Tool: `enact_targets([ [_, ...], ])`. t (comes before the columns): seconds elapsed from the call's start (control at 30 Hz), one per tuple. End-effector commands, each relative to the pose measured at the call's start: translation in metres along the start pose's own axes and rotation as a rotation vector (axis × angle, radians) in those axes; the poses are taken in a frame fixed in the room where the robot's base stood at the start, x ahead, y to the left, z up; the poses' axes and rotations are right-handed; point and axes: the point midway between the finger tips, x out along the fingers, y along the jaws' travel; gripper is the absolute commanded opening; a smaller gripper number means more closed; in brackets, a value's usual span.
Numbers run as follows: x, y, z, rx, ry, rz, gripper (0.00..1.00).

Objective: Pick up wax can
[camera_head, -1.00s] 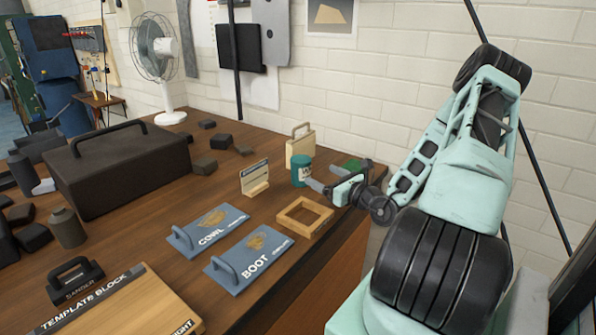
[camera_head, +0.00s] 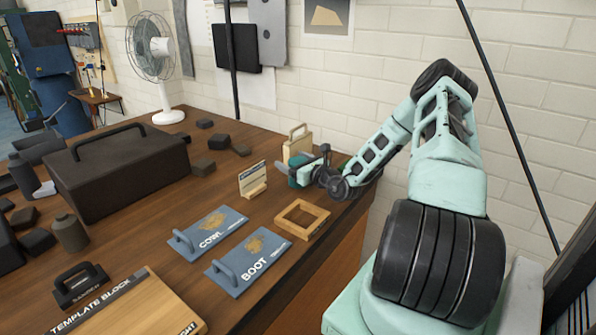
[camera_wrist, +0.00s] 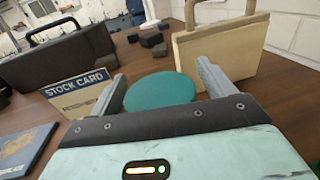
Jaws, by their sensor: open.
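The wax can is a teal cylinder (camera_head: 294,180), mostly hidden behind my gripper in the head view. In the wrist view its round teal lid (camera_wrist: 160,91) shows between my two fingers. My gripper (camera_wrist: 163,88) is open, with one finger on each side of the can. It also shows in the head view (camera_head: 300,172) at the can, near the back right of the table. I cannot tell whether the fingers touch the can.
A stock card (camera_head: 253,179) on a stand is left of the can. A pale wooden case (camera_head: 298,143) stands close behind it. A square wooden frame (camera_head: 302,219) and blue templates (camera_head: 248,260) lie in front. A black toolbox (camera_head: 118,168) stands farther left.

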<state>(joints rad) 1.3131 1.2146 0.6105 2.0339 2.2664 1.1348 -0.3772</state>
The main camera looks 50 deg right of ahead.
Motion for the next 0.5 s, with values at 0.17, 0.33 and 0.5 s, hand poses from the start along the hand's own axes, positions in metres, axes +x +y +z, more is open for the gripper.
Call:
enact_targets([
  [0.17, 0.001, 0.0001, -0.0006, 0.0, 0.001, 0.0, 0.82],
  [0.33, 0.0007, 0.0, -0.0004, 0.0, 0.0, 0.0, 0.48],
  [0.5, 0.0009, 0.0, 0.0003, -0.001, -0.001, 0.0, 0.24],
])
